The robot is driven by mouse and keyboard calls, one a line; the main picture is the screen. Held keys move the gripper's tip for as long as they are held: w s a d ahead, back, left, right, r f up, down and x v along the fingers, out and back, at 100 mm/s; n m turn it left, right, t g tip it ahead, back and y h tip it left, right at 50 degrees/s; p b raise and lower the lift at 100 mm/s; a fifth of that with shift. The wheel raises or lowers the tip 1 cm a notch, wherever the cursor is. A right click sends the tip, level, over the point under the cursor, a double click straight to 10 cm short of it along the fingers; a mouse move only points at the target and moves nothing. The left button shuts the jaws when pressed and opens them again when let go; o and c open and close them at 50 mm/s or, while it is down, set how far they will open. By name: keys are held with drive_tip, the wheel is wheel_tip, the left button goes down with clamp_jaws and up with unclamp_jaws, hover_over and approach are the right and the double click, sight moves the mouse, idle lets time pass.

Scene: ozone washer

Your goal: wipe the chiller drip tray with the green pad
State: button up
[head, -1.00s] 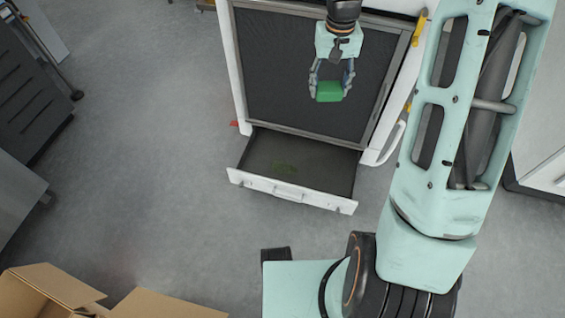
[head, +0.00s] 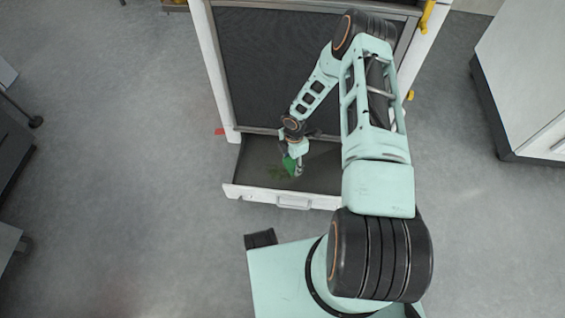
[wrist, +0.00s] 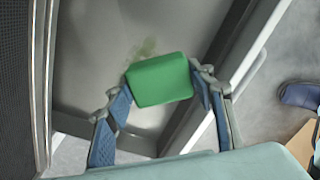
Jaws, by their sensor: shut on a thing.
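The chiller drip tray (head: 250,172) is a dark, shallow drawer pulled out at the foot of the chiller, with a white front. It also shows in the wrist view (wrist: 88,60). A green stain (head: 277,173) lies on its floor, and part of it shows just beyond the pad in the wrist view (wrist: 147,46). My gripper (wrist: 160,90) is shut on the green pad (wrist: 160,79), one finger at each side. In the head view the pad (head: 289,164) is over the tray at the stain's right edge. I cannot tell whether it touches the tray floor.
The chiller (head: 290,70) with its dark mesh front stands behind the tray. A white cabinet (head: 520,75) stands at the right. Dark equipment (head: 12,150) is at the left edge. The grey floor around the tray is mostly clear.

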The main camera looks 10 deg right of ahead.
drive_tip(key=f, duration=0.1)
drive_tip(key=a+f+n, duration=0.1)
drive_tip(key=s, duration=0.1)
drive_tip(key=shift+a+f+n, duration=0.25)
drive_tip(key=shift+f+n, duration=0.05)
drive_tip(key=shift+f, duration=0.1)
drive_tip(key=b, duration=0.4)
hover_over(289, 182)
drive_tip(key=shift+a+f, duration=0.1)
drive_tip(key=shift+f, duration=2.8)
drive_tip(key=shift+p, duration=0.3)
drive_tip(key=shift+f+b, duration=1.05)
drive_tip(key=shift+b, duration=0.05)
drive_tip(key=shift+w, duration=0.1)
